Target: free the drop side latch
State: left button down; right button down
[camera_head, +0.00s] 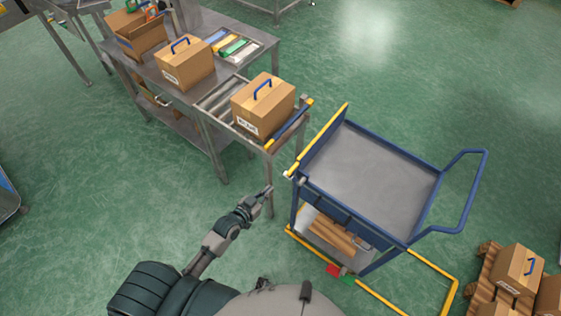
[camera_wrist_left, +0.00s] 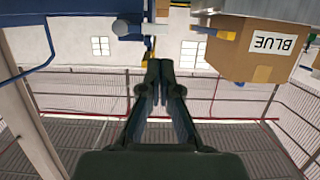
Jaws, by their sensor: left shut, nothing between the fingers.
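A blue cart (camera_head: 375,178) with a grey deck stands right of centre in the head view. The side facing the table is a raised panel with a yellow top edge (camera_head: 322,138), which looks like the drop side. A small pale knob (camera_head: 288,174) at its near lower corner looks like the latch; a round grey knob also shows in the left wrist view (camera_wrist_left: 121,27). My left gripper (camera_head: 268,190) is shut and empty, left of the knob and apart from it. Its fingers point up the middle of the wrist view (camera_wrist_left: 160,75). My right gripper is out of view.
A metal table (camera_head: 225,150) with a roller end holds a cardboard box (camera_head: 262,105) close to the cart. Yellow floor lines (camera_head: 383,300) run around the cart. Boxes on a pallet (camera_head: 485,270) stand at lower right. Open green floor lies left of my arm.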

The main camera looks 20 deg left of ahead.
aim_at(285, 175)
pick_arm(q)
jog(key=x, duration=0.3)
jog(key=r+x, duration=0.1)
jog(key=x, duration=0.5)
jog(key=shift+w+d, duration=0.3)
jog(key=shift+w, duration=0.3)
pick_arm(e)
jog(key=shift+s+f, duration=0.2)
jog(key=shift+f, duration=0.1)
